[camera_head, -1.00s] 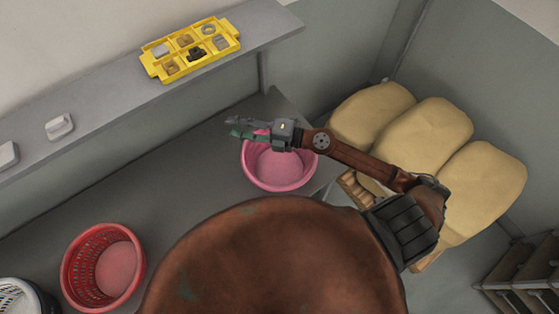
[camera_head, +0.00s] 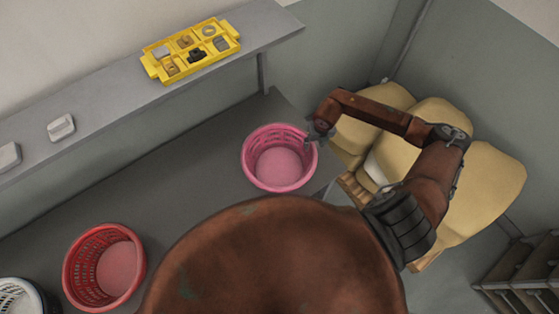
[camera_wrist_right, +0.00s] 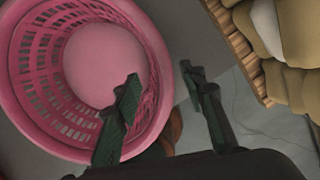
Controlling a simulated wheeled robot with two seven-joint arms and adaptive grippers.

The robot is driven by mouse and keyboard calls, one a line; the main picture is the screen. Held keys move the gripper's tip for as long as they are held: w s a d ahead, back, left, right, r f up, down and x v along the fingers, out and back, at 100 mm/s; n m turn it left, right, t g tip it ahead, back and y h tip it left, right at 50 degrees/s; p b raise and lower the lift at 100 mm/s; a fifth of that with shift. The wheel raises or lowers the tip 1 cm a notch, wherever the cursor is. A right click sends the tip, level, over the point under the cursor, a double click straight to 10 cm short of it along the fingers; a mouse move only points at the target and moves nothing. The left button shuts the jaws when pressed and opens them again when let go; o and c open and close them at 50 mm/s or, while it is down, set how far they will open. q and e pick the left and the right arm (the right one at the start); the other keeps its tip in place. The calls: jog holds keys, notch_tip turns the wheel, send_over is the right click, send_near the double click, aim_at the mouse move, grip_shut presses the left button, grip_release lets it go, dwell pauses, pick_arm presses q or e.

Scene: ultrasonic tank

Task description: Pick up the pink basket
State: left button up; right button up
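The pink basket (camera_head: 280,167) stands upright and empty on the grey table, near its right end. It also fills the upper left of the right wrist view (camera_wrist_right: 62,140). My right gripper (camera_head: 314,134) is at the basket's right rim, pointing down. In the right wrist view my right gripper (camera_wrist_right: 160,76) is open. One finger overlaps the basket's inner side and the other is outside, with the rim between them. I cannot tell whether either finger touches the rim. My left gripper is not in view.
A red basket (camera_head: 78,268) and a white basket (camera_head: 18,290) stand at the lower left of the table (camera_head: 175,195). A shelf (camera_head: 110,98) above holds a yellow tray (camera_head: 147,66) of small parts. Tan sacks (camera_head: 490,185) lie on a pallet at right.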

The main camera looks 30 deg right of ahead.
aim_at(314, 148)
jog(key=f, duration=0.2)
jog(key=f+p, duration=0.1)
jog(key=f, duration=0.1)
jog(key=shift+w+d+f, duration=0.1)
jog(key=shift+w+d, duration=0.2)
jog(key=shift+w, duration=0.1)
grip_shut()
dwell(0.4)
